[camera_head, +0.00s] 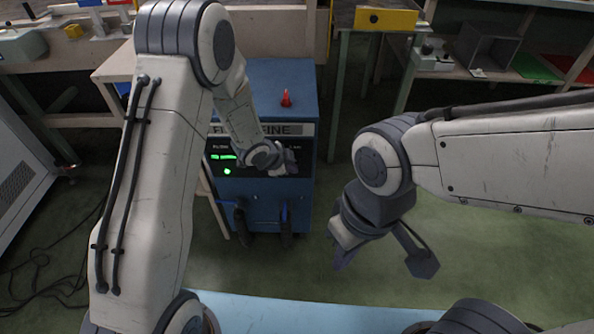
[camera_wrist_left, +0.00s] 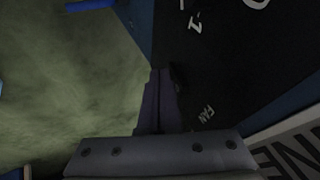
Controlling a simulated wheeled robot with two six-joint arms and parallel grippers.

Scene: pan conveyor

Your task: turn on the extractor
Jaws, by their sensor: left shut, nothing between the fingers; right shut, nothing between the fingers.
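The extractor is a blue cabinet (camera_head: 295,90) in the middle of the head view. Its black front panel (camera_head: 218,146) shows a green readout and a green lamp. My left gripper (camera_head: 289,162) is shut and empty at the right part of this panel and covers some of it. In the left wrist view its closed fingers (camera_wrist_left: 160,76) lie right beside a small dark switch or knob (camera_wrist_left: 178,76), near the word FAN. I cannot tell whether they touch it. My right gripper (camera_head: 342,255) is shut and empty, well to the right of and in front of the cabinet.
A red cone-shaped item (camera_head: 286,98) stands on the cabinet top. Dark hoses (camera_head: 241,220) hang at its lower front. A light blue surface (camera_head: 300,314) lies at the near edge. Work benches stand behind. Green floor (camera_head: 480,265) at the right is clear.

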